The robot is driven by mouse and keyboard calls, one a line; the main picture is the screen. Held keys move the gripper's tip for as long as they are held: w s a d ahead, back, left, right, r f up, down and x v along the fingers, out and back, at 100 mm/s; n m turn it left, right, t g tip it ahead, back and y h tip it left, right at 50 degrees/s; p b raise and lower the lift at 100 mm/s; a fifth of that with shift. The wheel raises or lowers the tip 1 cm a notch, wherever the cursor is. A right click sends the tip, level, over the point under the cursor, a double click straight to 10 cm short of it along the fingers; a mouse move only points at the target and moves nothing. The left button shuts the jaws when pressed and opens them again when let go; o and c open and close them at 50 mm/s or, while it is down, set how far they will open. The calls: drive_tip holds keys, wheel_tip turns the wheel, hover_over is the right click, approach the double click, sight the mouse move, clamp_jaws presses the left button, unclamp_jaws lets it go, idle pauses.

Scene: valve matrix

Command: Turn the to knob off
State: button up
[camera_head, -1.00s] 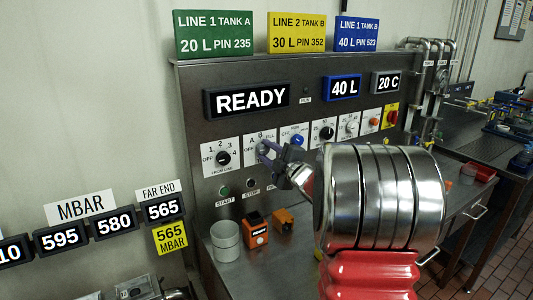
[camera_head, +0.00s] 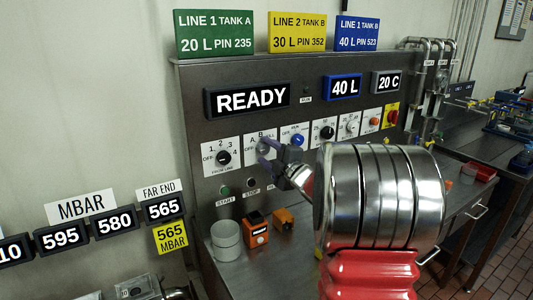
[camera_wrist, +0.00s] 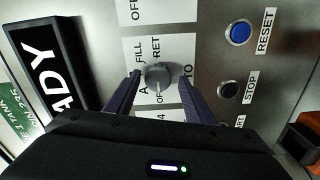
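The TO knob is a round grey knob (camera_wrist: 158,76) on a white plate (camera_wrist: 150,48) lettered A, FILL, RET, OFF and TO. The wrist view shows the plate turned sideways. My gripper (camera_wrist: 160,80) is open, with one dark finger on each side of the knob. Gaps seem to show between the fingers and the knob; I cannot tell whether either touches. In the head view my gripper (camera_head: 264,151) is at this plate on the steel panel, and its fingers partly cover the knob. The knob's pointer direction is too small to read.
A FROM LINE knob (camera_head: 222,158) is left of the plate and a blue knob (camera_head: 298,140) is right. START (camera_head: 225,191) and STOP (camera_head: 250,183) buttons sit below.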

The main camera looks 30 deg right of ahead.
drive_tip(key=shift+s+d+r, duration=0.1)
drive_tip(key=shift+s, duration=0.05)
drive_tip(key=shift+s, duration=0.25)
drive_tip(key=s, duration=1.3)
drive_tip(key=shift+a, duration=0.4)
drive_tip(key=s+a+f+m+g, duration=0.3)
drive_tip(key=s+a, duration=0.4)
drive_tip(key=a, duration=0.3)
drive_tip(key=s+a+f+m+g, duration=0.3)
drive_tip(key=s+a+m+g, duration=0.2)
drive_tip(key=a, duration=0.5)
drive_tip(key=s+a+f+m+g+y, duration=0.1)
drive_tip(key=s+a+f+m+g, duration=0.2)
drive_tip(key=s+a+m, duration=0.4)
drive_tip(key=shift+s+a+f+g, duration=0.1)
drive_tip(key=shift+s+a+g, duration=0.15)
drive_tip(key=shift+s+a, duration=0.35)
drive_tip(key=shift+s+a+f+g, duration=0.1)
drive_tip(key=shift+s+a+g, duration=0.2)
drive_tip(key=shift+a, duration=0.5)
drive_tip(key=shift+s+a+f+g, duration=0.1)
drive_tip(key=shift+s+a+g, duration=0.05)
drive_tip(key=shift+s+a, duration=0.45)
